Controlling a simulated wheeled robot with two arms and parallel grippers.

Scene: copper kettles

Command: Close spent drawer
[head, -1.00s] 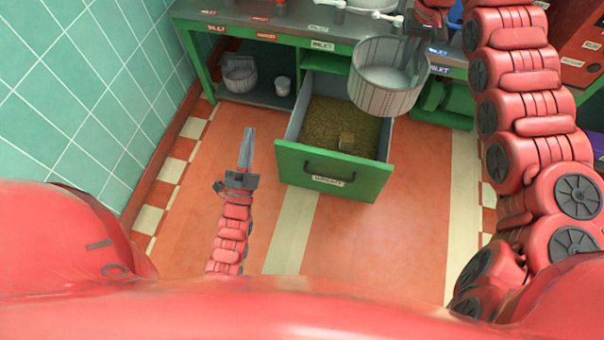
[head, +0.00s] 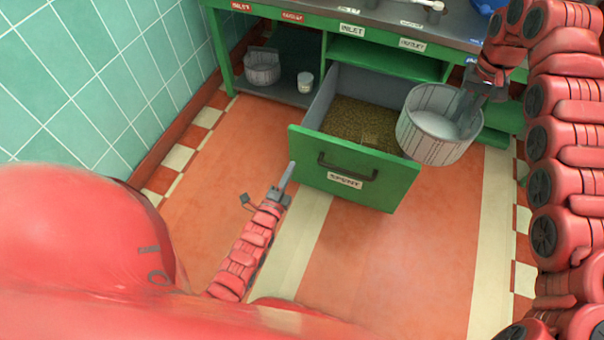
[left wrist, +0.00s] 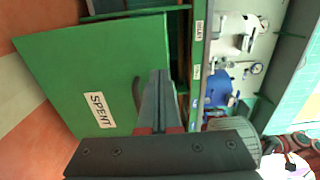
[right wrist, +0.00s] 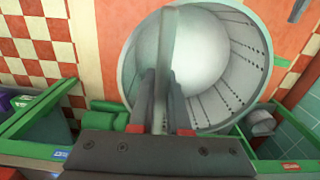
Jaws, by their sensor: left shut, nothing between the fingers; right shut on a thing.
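The green spent drawer (head: 352,185) stands pulled out of the bench, with brown grain-like stuff inside. Its front carries a dark bar handle (head: 347,168) and a SPENT label; the front also shows in the left wrist view (left wrist: 120,70). My left gripper (head: 290,168) is shut and empty, just left of the drawer front in the head view. Whether it touches the front I cannot tell. My right gripper (head: 478,97) is shut on the grey bucket (head: 430,140), holding it above the drawer's right side. In the right wrist view the bucket's pale interior (right wrist: 198,60) shows.
The green bench (head: 340,50) has a grey top with labelled fittings. A smaller bucket (head: 262,68) and a white cup (head: 305,82) stand on its lower shelf at left. A tiled wall (head: 90,80) borders the left. The floor before the drawer is clear.

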